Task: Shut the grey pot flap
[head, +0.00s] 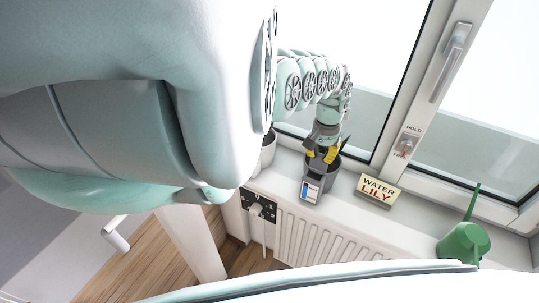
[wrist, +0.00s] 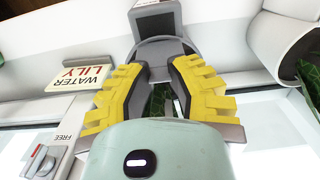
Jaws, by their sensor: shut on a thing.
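The dark grey pot (head: 331,178) stands on the windowsill, with a framed blue and white panel (head: 310,192) at its front. My gripper (head: 322,155) reaches down over the pot, with its yellow fingers at the rim. In the wrist view, the yellow fingers (wrist: 160,72) are on both sides of a grey flap piece (wrist: 160,50) and are shut on it. The exact contact is partly hidden by the fingers. A dark frame (wrist: 157,20) shows beyond the flap piece. A little green shows between the fingers.
A light pot (head: 267,150) stands close to the left of the grey pot. A "WATER LILY" sign (head: 379,190) stands to the right, and a green watering can (head: 464,243) is farther right. The window handle (head: 455,50) and a HOLD/FREE switch (head: 406,146) are behind.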

